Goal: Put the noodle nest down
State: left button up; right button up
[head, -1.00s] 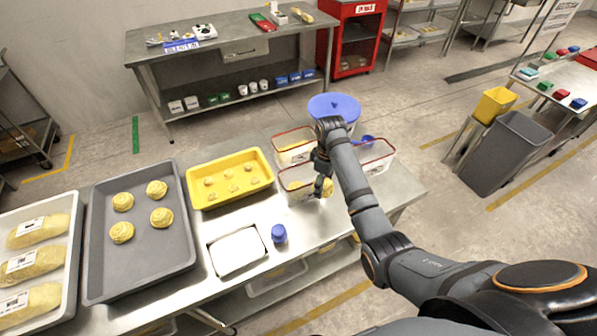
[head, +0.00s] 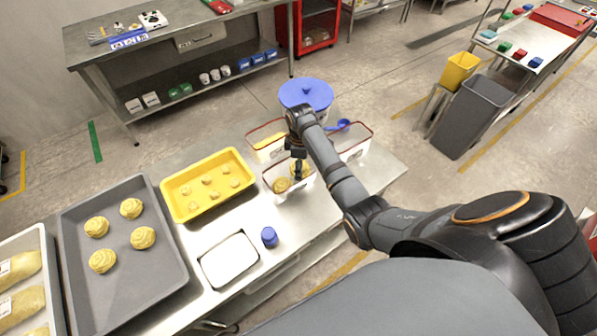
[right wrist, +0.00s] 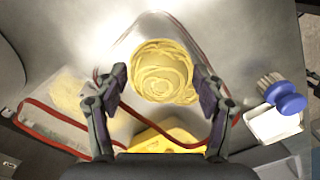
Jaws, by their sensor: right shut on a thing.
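My right gripper (head: 298,172) is shut on a yellow coiled noodle nest (right wrist: 160,70), which sits between both fingers in the right wrist view. In the head view the gripper points down at the front red-rimmed clear bin (head: 290,195). Another yellow nest (head: 281,184) shows in that bin, left of the fingers. I cannot tell whether the held nest touches the bin's contents. Several nests (head: 143,238) lie apart on the grey tray (head: 120,285) at the left. My left gripper is out of view.
A yellow tray (head: 178,212) with small pieces lies left of the bins. More red-rimmed bins (head: 352,151) and a blue-lidded tub (head: 306,92) are close behind and right of the gripper.

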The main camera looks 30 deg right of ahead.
jog(key=f, duration=0.2)
jog(key=w+f, duration=0.1)
jog(key=f, duration=0.1)
jog(key=shift+d+f+p, duration=0.15)
jog(key=shift+f+p, duration=0.1)
jog(key=shift+p, duration=0.05)
jog(key=shift+f, duration=0.2)
jog(key=shift+s+r, duration=0.15)
jog(key=shift+s, duration=0.1)
jog(key=o, duration=1.2)
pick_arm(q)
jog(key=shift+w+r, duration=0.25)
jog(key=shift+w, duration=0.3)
pick_arm(e)
jog(key=shift+w, duration=0.1)
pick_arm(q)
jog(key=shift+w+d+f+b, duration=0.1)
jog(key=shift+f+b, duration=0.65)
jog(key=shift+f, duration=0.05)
pick_arm(e)
notch_tip(320, 180, up, 12)
jog(key=shift+r, duration=0.1)
